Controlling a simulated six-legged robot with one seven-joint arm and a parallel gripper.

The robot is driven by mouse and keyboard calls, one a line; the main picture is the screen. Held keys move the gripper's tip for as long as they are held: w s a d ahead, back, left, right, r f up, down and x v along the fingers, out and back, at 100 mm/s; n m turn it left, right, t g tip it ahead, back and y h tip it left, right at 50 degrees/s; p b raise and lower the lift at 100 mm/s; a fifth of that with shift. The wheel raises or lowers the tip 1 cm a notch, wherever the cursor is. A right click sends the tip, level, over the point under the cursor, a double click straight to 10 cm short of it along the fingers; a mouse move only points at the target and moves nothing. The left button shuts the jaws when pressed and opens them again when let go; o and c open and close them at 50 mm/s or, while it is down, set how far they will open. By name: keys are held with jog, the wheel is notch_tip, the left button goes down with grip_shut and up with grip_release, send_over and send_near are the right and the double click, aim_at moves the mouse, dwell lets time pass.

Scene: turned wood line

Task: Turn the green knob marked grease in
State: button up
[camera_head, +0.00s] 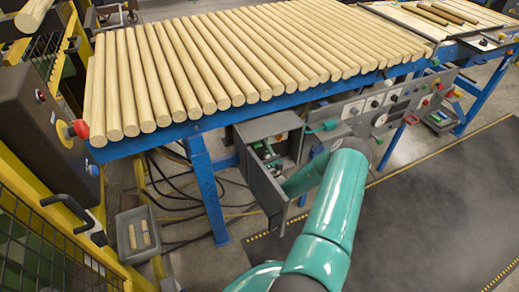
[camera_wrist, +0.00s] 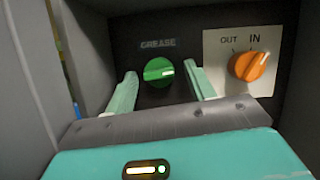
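The green knob (camera_wrist: 158,72) sits on a dark panel under the label GREASE (camera_wrist: 158,43) in the wrist view. Its pale mark points to the right. My gripper (camera_wrist: 161,71) is open, with one pale green finger on each side of the knob. A gap shows between the knob and each finger, and nothing is held. An orange knob (camera_wrist: 249,66) sits to the right on a white plate (camera_wrist: 215,54) marked OUT and IN. Its pale mark points up and right. In the head view I cannot make out the green knob or my fingertips.
Grey walls (camera_wrist: 25,80) enclose the panel closely in the wrist view. In the head view, a grey box (camera_head: 290,125) with its door (camera_head: 265,187) open hangs below the table of wood rods (camera_head: 230,60). A blue leg (camera_head: 207,190) and loose cables stand to its left.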

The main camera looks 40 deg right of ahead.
jog(key=v, duration=1.2)
dwell(0.6)
